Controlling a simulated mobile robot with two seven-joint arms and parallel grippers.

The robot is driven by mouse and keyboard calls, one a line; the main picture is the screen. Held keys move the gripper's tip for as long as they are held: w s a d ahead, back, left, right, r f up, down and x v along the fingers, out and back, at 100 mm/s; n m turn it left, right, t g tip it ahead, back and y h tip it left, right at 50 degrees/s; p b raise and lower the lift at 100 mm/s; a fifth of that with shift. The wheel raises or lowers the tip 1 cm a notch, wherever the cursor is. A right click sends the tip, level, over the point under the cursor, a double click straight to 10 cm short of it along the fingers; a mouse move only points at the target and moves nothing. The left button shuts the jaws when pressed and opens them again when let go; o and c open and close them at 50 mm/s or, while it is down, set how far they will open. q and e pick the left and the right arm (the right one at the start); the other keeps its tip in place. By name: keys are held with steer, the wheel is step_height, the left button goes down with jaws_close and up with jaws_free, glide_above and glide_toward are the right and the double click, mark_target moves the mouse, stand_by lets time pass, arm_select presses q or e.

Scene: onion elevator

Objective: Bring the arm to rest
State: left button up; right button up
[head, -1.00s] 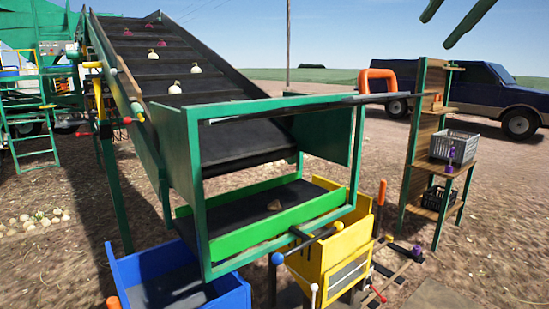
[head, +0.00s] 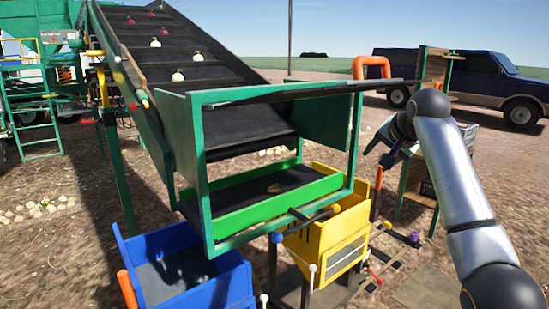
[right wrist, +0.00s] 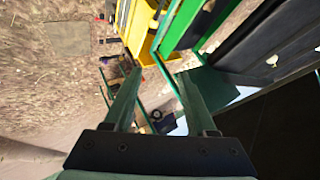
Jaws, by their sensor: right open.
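My right arm (head: 455,175) reaches up from the lower right corner in the head view. Its gripper (head: 376,156) is at the right of the conveyor frame, in front of the shelf stand, pointing left. In the right wrist view the two green fingers (right wrist: 160,78) are spread apart with nothing between them. The green conveyor frame and yellow hopper lie beyond the fingertips there. My left gripper is not in view.
The conveyor belt (head: 215,70) carries several onions. A blue bin (head: 225,291) and a yellow hopper (head: 335,240) stand below it. An orange handle (head: 371,66) sticks up behind the frame. A blue truck (head: 490,75) is parked behind.

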steer(key=s+a+f+n, duration=0.1)
steer(key=s+f+n, duration=0.15)
steer(key=f, duration=1.25)
steer(key=s+a+f+n, duration=0.2)
steer(key=s+f, duration=0.1)
steer(key=f, duration=1.3)
steer(key=s+a+f+n, duration=0.2)
steer(key=s+f, duration=1)
steer(key=f, duration=0.2)
steer(key=s+a+f+n+y, duration=0.1)
steer(key=s+f+n, duration=0.1)
steer(key=s, duration=1)
steer(key=s+a+f+n, duration=0.1)
steer(key=s+f, duration=0.3)
steer(key=s, duration=0.9)
steer(key=shift+a+f+n+y, duration=0.2)
steer(key=shift+f+n+y, duration=0.05)
steer(key=shift+n+y, duration=0.2)
